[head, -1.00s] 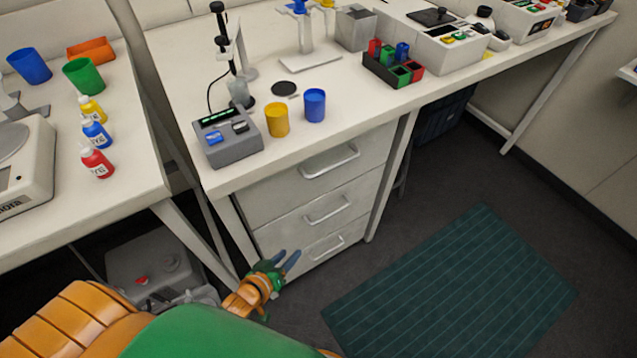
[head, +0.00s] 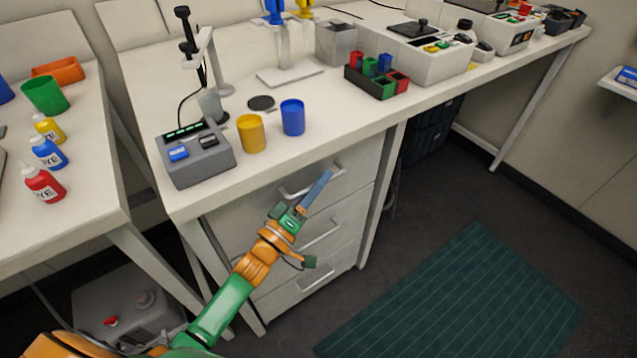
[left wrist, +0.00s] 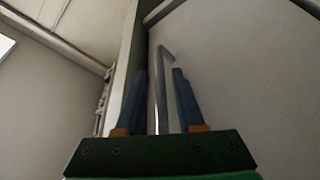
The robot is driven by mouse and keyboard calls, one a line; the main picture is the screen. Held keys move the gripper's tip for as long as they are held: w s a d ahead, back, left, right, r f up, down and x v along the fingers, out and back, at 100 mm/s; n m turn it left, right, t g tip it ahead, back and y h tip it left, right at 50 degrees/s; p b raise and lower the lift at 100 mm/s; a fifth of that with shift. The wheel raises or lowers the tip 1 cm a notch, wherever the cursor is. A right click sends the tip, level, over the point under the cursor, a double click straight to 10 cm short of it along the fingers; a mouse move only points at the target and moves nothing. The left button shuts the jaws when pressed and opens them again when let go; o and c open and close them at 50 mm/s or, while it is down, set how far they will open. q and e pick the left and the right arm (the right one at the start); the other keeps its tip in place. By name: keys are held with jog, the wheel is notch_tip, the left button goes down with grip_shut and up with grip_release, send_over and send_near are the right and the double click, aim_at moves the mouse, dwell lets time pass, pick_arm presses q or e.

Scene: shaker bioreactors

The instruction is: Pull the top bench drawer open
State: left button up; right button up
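The top bench drawer (head: 357,167) is a pale front under the white bench top, and it looks closed. Its bar handle (head: 289,194) is partly hidden behind my left gripper (head: 322,180). In the left wrist view the handle (left wrist: 164,88) shows between the two blue fingers of my left gripper (left wrist: 159,75). The fingers stand apart, one on each side of the bar, with gaps visible. I cannot tell how deep the bar lies between them. My right gripper is not in view.
Two lower drawers with handles sit below, behind my left arm. On the bench (head: 240,180) above stand a grey device (head: 195,158), a yellow cup (head: 251,134) and a blue cup (head: 293,118) near the edge. The floor around the green mat (head: 460,300) is clear.

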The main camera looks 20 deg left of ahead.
pick_arm(q)
grip_shut()
dwell(1.2)
